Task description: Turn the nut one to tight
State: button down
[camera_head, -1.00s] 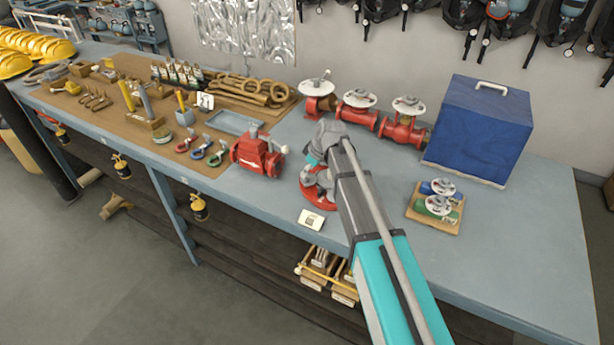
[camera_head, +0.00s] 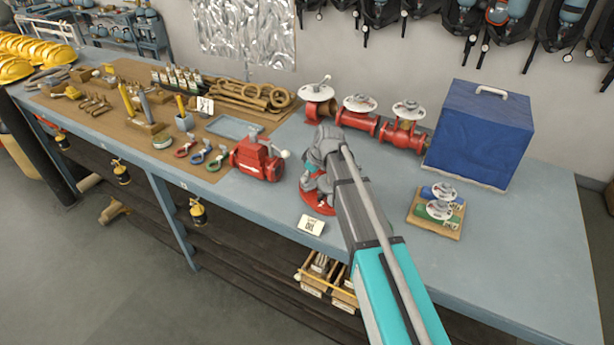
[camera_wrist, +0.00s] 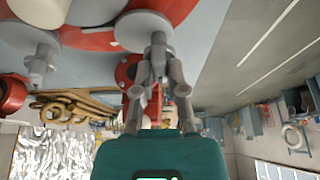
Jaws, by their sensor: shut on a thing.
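A red flanged piece (camera_head: 318,203) stands on the bench near its front edge, largely hidden behind my gripper (camera_head: 312,183). In the wrist view the red flange (camera_wrist: 100,38) fills the top, with one grey round-headed stud and nut (camera_wrist: 143,28) at my fingertips and another grey stud (camera_wrist: 42,58) to the left. My gripper (camera_wrist: 158,58) is shut on the nearer grey nut, its fingers close together. The nut itself is mostly covered by the fingers, so I cannot tell how tight it sits.
A red valve body (camera_head: 258,158) stands close on the left. A small white card (camera_head: 311,225) lies in front. Red handwheel valves (camera_head: 357,118) stand behind. A blue box (camera_head: 480,130) and a board with small valves (camera_head: 436,212) are to the right, with bare bench between.

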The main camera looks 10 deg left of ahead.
jog(key=shift+m, duration=0.4)
jog(key=m+t, duration=0.1)
jog(key=m, duration=0.2)
jog(key=shift+s+h, duration=0.15)
jog(key=shift+h, duration=0.25)
jog(key=shift+a+m+t+h, duration=0.1)
jog(key=shift+m+t+h, duration=0.3)
jog(key=shift+m, duration=0.8)
jog(key=shift+m+t+h, duration=0.3)
jog(key=shift+m+t, duration=0.1)
jog(key=shift+m, duration=0.8)
jog(key=c, duration=0.7)
grip_release()
jog(key=shift+n, duration=0.5)
